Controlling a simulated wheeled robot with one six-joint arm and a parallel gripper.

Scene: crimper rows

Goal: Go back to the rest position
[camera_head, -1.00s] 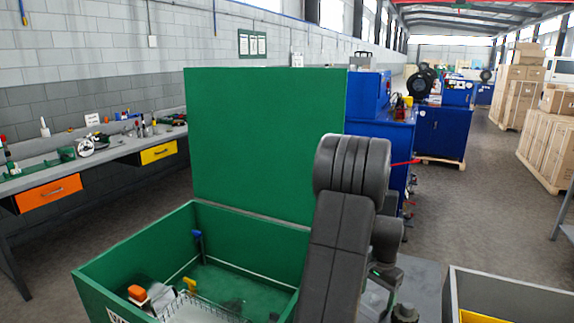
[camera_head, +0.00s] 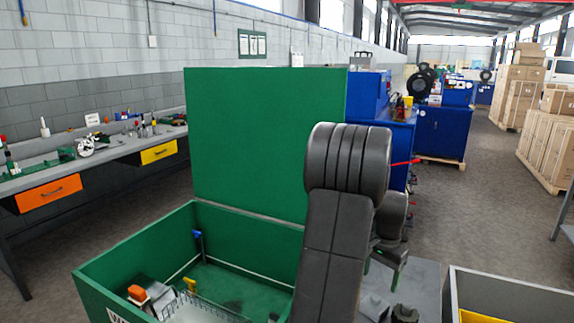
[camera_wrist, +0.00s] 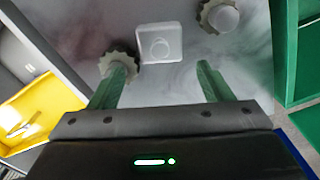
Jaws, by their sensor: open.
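My gripper (camera_wrist: 160,85) shows in the wrist view with its two green fingers spread apart and nothing between them. It points down over a grey metal surface (camera_wrist: 180,95). On that surface are a pale square part with a round boss (camera_wrist: 160,43), a toothed round part (camera_wrist: 119,62) by the left finger, and another toothed part with a pale dome (camera_wrist: 219,16) at the top.
A green open box (camera_head: 130,262) with a raised lid (camera_head: 265,140) stands left of my arm, with loose items inside. A grey bin with a yellow inside (camera_head: 515,290) is at the lower right. A workbench (camera_head: 110,155) runs along the left wall; blue cabinets (camera_head: 441,132) stand behind.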

